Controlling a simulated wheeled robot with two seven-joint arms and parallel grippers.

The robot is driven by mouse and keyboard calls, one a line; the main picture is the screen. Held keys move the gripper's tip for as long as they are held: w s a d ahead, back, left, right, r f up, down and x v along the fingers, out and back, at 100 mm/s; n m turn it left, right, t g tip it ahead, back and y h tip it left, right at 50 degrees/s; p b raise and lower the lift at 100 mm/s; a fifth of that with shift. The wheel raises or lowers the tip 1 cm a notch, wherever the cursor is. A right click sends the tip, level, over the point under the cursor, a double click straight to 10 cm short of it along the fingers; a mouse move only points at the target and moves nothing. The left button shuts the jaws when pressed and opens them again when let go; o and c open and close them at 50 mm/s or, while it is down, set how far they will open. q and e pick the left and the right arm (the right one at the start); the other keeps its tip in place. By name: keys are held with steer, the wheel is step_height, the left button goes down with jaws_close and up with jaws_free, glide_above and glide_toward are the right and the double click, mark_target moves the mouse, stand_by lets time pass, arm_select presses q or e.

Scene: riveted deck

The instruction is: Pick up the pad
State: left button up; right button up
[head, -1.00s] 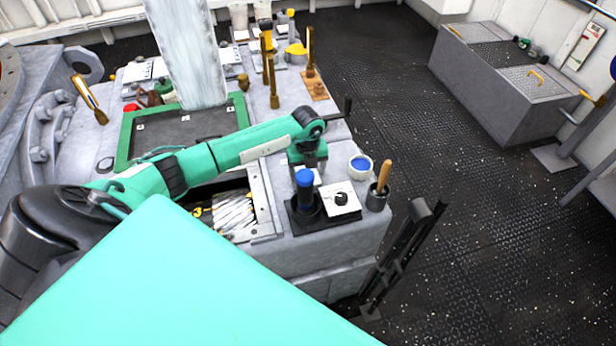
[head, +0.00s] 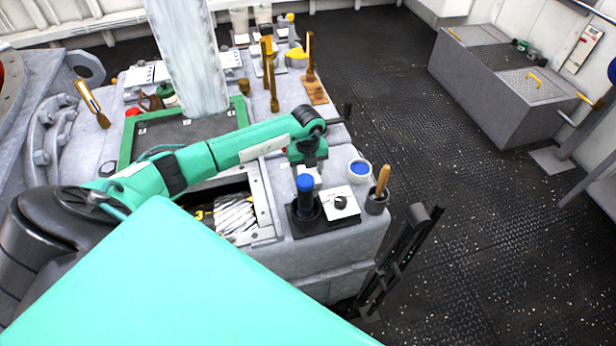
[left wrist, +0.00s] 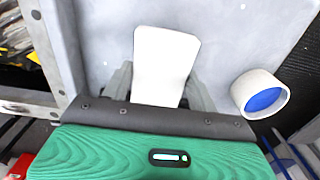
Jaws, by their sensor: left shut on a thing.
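The white pad (left wrist: 166,58) shows in the left wrist view as a flat, rounded piece standing out from between the jaws. My left gripper (left wrist: 162,92) is shut on it, with a grey finger on each side. The lower end of the pad is hidden behind the gripper body. In the head view my left gripper (head: 308,166) points down over the grey bench top, behind the blue-capped cylinder. There the pad is mostly hidden by the gripper and the cylinder. I cannot tell whether the pad touches the bench. My right gripper is not in view.
Close by stand a blue-capped cylinder (head: 305,197), a white square plate with a black knob (head: 330,213), a white cup with blue inside (head: 360,170) and a dark pot with a wooden handle (head: 376,202). An open bin (head: 262,192) lies left. Open floor lies right.

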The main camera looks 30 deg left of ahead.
arm_select(q)
steer(key=shift+r+p, duration=1.75)
steer(key=shift+r, duration=1)
